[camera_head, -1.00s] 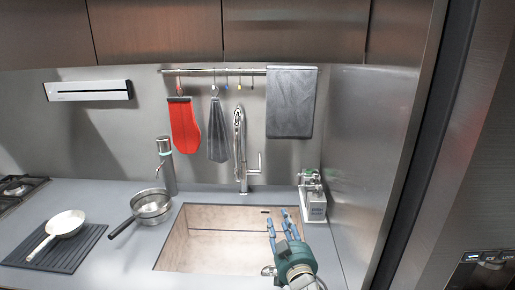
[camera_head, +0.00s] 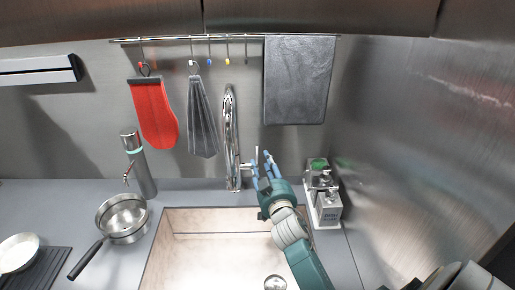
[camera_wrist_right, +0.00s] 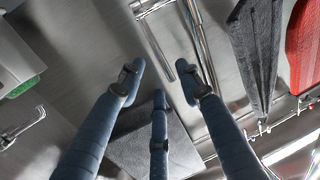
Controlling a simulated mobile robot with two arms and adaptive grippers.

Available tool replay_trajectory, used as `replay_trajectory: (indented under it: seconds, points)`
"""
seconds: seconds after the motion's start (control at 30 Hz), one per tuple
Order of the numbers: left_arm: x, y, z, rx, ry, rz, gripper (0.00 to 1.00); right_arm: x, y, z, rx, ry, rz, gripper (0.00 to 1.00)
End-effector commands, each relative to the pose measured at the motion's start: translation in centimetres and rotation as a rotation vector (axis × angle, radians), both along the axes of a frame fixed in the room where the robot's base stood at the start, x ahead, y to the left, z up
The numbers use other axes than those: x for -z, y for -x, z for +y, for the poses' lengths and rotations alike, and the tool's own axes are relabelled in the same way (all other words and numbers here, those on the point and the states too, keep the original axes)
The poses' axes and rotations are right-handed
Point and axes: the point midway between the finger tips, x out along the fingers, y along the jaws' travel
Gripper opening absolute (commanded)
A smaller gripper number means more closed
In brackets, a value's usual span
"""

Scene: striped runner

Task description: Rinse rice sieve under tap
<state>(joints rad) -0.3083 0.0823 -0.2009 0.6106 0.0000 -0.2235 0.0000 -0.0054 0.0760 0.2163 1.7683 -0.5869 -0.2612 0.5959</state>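The metal sieve (camera_head: 128,232), a round bowl with a dark handle, rests on the counter left of the sink; its contents cannot be made out. The chrome tap (camera_head: 231,135) stands behind the sink (camera_head: 190,257), with its lever (camera_head: 253,161) on the right side. My right gripper (camera_head: 266,167) is raised over the sink's back edge, just beside the lever. In the right wrist view its fingers (camera_wrist_right: 160,80) are spread and empty, with the tap's metal tubes (camera_wrist_right: 202,50) beyond them. Contact with the lever cannot be told. My left gripper is not in view.
Soap dispensers (camera_head: 325,200) stand right of the sink near the steel side wall. A dispenser bottle (camera_head: 140,165) stands behind the sieve. A red mitt (camera_head: 154,112), a grey cloth (camera_head: 207,125) and a grey towel (camera_head: 298,80) hang from the rail. A white pan (camera_head: 18,252) lies left.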

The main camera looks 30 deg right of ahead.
Motion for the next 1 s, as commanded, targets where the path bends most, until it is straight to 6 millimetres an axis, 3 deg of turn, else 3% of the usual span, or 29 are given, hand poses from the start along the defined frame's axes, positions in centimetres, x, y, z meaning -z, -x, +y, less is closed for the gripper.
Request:
replay_trajectory:
  seconds: [0.1,0.33,0.5,0.77,0.8,0.97,1.0]
  points:
    - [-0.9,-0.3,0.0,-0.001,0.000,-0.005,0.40,-0.4,-2.4,-0.9,0.001,0.001,-0.001,0.35]
    - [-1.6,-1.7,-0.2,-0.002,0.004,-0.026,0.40,-0.2,-5.6,-2.1,0.001,0.000,-0.001,0.35]
    - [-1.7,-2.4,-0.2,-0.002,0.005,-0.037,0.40,-0.1,-6.6,-2.5,0.001,-0.001,0.001,0.35]
    - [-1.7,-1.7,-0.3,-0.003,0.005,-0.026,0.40,0.0,-6.7,-2.6,0.001,0.000,0.000,0.35]
    - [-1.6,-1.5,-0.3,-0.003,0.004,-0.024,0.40,0.0,-6.7,-2.6,0.001,0.000,0.000,0.33]
    - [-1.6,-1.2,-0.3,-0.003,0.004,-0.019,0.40,0.0,-6.7,-2.6,0.000,0.000,0.000,0.01]
    - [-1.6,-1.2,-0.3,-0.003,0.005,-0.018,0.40,0.0,-6.7,-2.6,0.000,0.000,0.000,0.00]
